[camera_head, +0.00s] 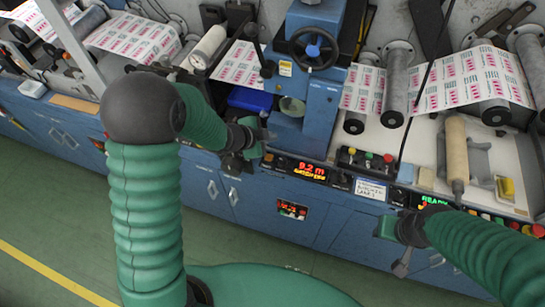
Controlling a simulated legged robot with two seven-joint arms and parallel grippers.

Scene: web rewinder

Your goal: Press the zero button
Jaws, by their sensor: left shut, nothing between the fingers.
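A length counter display (308,171) with red and yellow digits reading about 9.2 m is set in the front edge of the blue machine. Small controls sit beside the display, but their labels are too small to read, so I cannot tell which is the zero button. My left gripper (257,141) is shut and empty, just left of and above the display, close to the machine's front. It may hide part of the panel there. My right gripper (391,243) is in front of the cabinet, to the right of and below the display. Whether it is open is unclear.
A blue column with a black handwheel (313,47) stands behind the display. A button box (364,160) and a green READY display (434,202) lie to the right. Printed web (470,78) runs over rollers. A lower red display (292,209) is on the cabinet.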

